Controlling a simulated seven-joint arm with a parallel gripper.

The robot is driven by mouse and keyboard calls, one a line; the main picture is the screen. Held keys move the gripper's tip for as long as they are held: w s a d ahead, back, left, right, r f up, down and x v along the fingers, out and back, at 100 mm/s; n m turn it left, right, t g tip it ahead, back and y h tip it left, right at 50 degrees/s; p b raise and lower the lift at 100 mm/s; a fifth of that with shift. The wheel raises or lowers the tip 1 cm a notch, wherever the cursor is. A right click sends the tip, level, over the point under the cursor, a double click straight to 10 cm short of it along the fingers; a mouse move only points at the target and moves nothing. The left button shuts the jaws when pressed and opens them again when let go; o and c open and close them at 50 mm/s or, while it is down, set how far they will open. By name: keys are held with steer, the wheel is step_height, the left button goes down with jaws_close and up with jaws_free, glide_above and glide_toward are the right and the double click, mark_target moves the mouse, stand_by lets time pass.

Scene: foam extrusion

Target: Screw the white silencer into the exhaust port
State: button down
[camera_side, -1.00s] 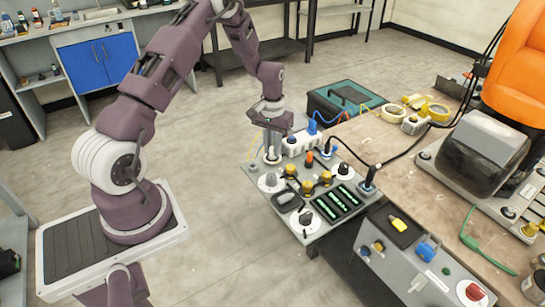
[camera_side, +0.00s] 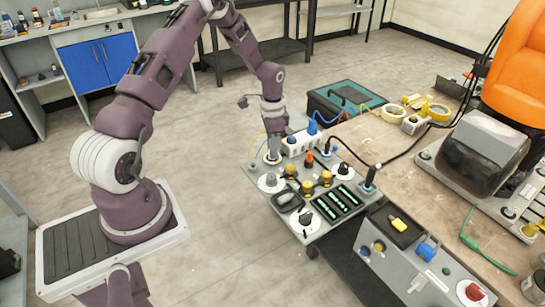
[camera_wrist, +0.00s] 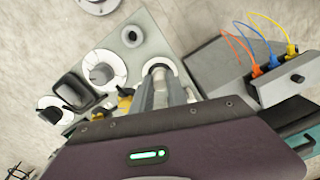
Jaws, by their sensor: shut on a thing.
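My gripper (camera_side: 273,153) points straight down at the far left corner of the grey panel (camera_side: 262,196), with its fingertips low over a round pale fitting there. In the wrist view my gripper (camera_wrist: 160,86) shows as two grey fingers close together, reaching to a white ring (camera_wrist: 157,60) with a dark middle. The ring looks like the exhaust port, but I cannot be sure. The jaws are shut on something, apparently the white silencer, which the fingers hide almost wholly. I cannot tell how deep it sits in the port or whether it is straight.
A white socket box (camera_side: 302,143) with a blue plug and cables stands close to the right of my gripper. Knobs, yellow fittings and green-lit slots (camera_side: 336,203) fill the panel's nearer part. A wooden bench (camera_side: 400,150) lies right. The floor to the left is clear.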

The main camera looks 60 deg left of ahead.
steer(key=m, duration=0.6)
steer(key=c, duration=1.6)
jaws_free()
steer(key=shift+m, duration=0.6)
steer(key=o, duration=0.4)
steer(key=shift+c, duration=0.2)
